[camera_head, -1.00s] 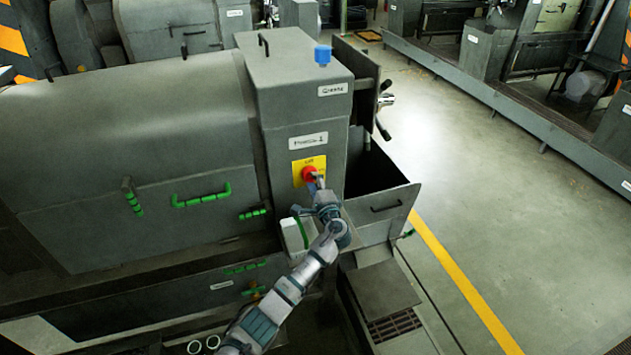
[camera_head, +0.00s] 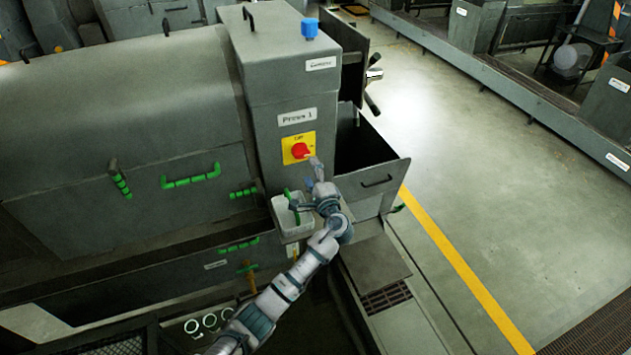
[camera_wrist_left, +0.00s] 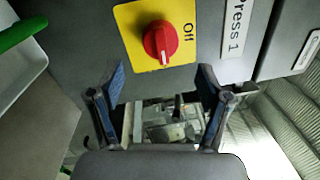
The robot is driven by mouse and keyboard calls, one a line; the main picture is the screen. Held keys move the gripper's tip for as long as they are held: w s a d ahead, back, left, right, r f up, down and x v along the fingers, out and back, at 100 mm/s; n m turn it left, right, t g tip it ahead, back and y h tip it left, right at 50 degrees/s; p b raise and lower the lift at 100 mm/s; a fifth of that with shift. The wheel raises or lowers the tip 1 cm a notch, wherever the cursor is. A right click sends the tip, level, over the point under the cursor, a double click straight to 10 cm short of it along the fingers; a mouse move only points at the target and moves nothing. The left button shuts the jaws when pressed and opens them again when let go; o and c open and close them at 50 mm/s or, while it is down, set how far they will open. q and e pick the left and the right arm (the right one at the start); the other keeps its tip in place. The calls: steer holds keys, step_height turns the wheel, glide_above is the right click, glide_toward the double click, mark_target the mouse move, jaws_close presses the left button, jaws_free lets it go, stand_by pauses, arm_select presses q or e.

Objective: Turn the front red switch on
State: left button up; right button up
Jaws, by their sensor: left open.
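The red switch (camera_head: 300,150) is a rotary knob on a yellow plate (camera_head: 286,154) on the front of the grey cabinet, under a "Press 1" label. My right gripper is not in view.
A white open bin (camera_head: 291,219) with a green handle is beside my left wrist. An open grey box (camera_head: 372,181) juts out right of the cabinet. A blue button (camera_head: 309,28) tops the cabinet. Green handles (camera_head: 190,177) line the machine's side. Open floor lies to the right.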

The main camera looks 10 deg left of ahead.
arm_select(q)
steer(key=v, duration=0.5)
steer(key=shift+s, duration=0.15)
